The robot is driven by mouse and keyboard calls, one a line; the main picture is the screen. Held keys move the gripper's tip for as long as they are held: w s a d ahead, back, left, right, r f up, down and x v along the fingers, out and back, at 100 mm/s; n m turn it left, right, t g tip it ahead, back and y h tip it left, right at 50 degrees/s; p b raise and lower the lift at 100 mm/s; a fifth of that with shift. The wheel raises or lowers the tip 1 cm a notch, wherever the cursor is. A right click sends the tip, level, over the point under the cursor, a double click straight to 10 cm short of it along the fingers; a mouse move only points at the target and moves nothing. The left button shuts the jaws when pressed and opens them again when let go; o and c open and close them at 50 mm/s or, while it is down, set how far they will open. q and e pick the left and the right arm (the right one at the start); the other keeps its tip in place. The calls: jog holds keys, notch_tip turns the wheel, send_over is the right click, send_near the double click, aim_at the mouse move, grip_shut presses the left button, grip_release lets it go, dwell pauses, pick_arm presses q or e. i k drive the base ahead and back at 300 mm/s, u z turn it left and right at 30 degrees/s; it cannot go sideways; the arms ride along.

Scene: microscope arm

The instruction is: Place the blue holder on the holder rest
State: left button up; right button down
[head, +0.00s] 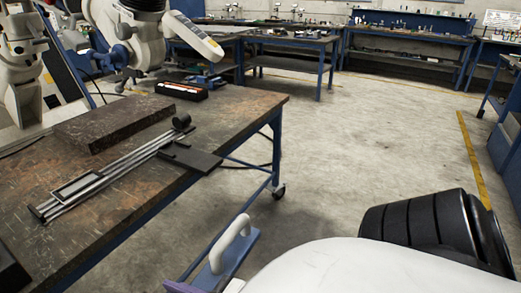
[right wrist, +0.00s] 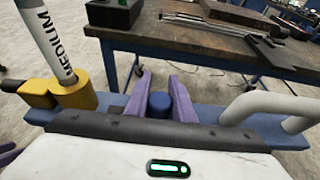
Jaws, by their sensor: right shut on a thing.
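The blue holder (right wrist: 220,138) is a long flat blue bar with a white loop handle (right wrist: 275,108) at one end and a yellow clamp (right wrist: 72,93) at the other. My right gripper (right wrist: 160,88) has its purple fingers shut around the holder's blue knob (right wrist: 158,105). The holder (head: 227,264) also shows low in the head view, off the table's front edge. On the table lies a metal rail assembly (head: 110,172) with a black plate (head: 190,157) and a small black ring (head: 181,121); I cannot tell which part is the holder rest.
The worn brown table (head: 235,105) carries a dark slab (head: 115,121) and a black box (head: 181,90). A white tube marked MEDIUM (right wrist: 52,38) rises from the yellow clamp. Concrete floor at right is open.

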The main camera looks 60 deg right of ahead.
aim_at(202, 160)
jog(key=z, duration=0.8)
jog(key=i, duration=1)
